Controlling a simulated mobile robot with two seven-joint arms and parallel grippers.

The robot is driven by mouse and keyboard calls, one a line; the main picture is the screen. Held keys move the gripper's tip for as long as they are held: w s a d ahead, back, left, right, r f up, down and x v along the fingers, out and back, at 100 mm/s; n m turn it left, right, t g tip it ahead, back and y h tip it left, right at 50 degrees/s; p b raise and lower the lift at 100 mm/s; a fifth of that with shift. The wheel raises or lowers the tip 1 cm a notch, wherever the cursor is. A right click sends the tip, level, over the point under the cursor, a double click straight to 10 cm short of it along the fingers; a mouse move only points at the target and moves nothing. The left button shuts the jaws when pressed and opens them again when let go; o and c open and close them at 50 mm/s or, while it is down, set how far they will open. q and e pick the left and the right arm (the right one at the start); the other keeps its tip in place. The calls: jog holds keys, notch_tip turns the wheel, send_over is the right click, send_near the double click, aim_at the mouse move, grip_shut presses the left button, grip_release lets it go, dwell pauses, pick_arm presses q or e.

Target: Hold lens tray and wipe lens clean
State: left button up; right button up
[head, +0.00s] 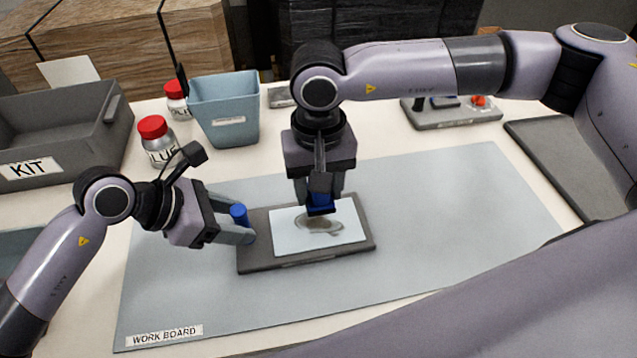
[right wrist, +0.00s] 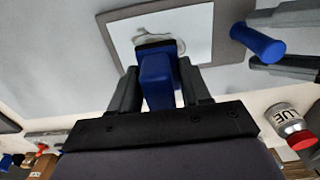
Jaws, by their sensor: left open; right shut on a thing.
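The dark grey lens tray (head: 312,260) lies on the work board in the head view, with a pale lens (head: 290,240) on it. A brown-grey smudge (head: 320,222) marks the lens. A blue handle (head: 239,215) stands at the tray's left end. My left gripper (head: 242,218) is open, its fingers on either side of this handle. The handle also shows in the right wrist view (right wrist: 257,42). My right gripper (head: 320,196) points down, shut on a blue wiper (head: 320,203) over the lens's far part, beside the smudge. Whether the wiper touches the lens is unclear.
The work board (head: 450,220) is bare right of the tray. Behind stand a blue bin (head: 225,110), a red-capped glue bottle (head: 157,142) and another red-capped bottle (head: 176,100). A grey KIT box (head: 60,140) is at left; a grey tray (head: 450,118) sits at back right.

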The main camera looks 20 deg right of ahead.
aim_at(300, 227)
pick_arm(q)
jog(key=shift+x, duration=1)
grip_shut()
pick_arm(e)
jog(key=shift+f, duration=0.2)
jog(key=shift+f, duration=1.8)
jog(key=shift+w+a, duration=0.15)
jog(key=shift+a, duration=0.7)
jog(key=shift+w+a, duration=0.1)
jog(key=shift+a, duration=0.7)
